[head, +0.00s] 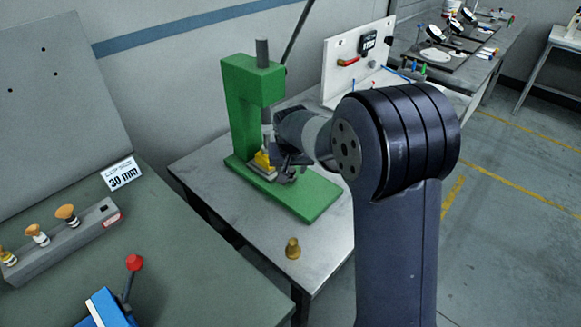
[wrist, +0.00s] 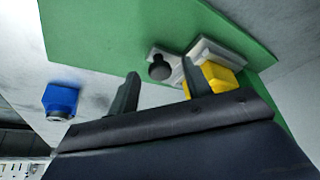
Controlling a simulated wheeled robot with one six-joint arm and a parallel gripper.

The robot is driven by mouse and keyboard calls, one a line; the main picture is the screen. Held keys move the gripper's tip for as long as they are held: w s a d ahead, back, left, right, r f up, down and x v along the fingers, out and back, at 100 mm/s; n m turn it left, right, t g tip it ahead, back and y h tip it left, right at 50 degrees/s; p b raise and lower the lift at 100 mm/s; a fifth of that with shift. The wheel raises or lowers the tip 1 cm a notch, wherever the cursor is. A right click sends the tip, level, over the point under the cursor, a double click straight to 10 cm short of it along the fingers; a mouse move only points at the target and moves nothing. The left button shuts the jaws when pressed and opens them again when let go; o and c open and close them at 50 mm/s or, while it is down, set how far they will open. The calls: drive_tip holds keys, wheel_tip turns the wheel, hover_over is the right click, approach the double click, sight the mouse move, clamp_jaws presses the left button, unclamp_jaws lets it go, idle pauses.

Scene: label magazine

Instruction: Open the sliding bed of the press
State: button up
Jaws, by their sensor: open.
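The green press (head: 236,115) stands on a grey metal table, with its upright column at the back and a flat green base. Its sliding bed is a light grey plate (wrist: 222,52) low on the base, with a yellow block (wrist: 217,80) on it; the block also shows in the head view (head: 262,160). A dark round knob (wrist: 160,72) sits at the bed's end. My gripper (wrist: 160,70) is open and empty, its two fingers apart with the knob appearing between their tips. I cannot tell whether either finger touches it. In the head view my gripper (head: 287,172) hides part of the bed.
A brass piece (head: 292,249) stands near the table's front corner. A blue piece (wrist: 61,100) shows left in the wrist view. A white panel (head: 345,65) stands behind. At left, a green bench holds a rack (head: 65,243) and a red-knobbed lever (head: 134,263).

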drive_tip(key=shift+w+f, duration=0.2)
drive_tip(key=shift+w, duration=0.05)
drive_tip(key=shift+s, duration=0.1)
clamp_jaws()
idle(0.3)
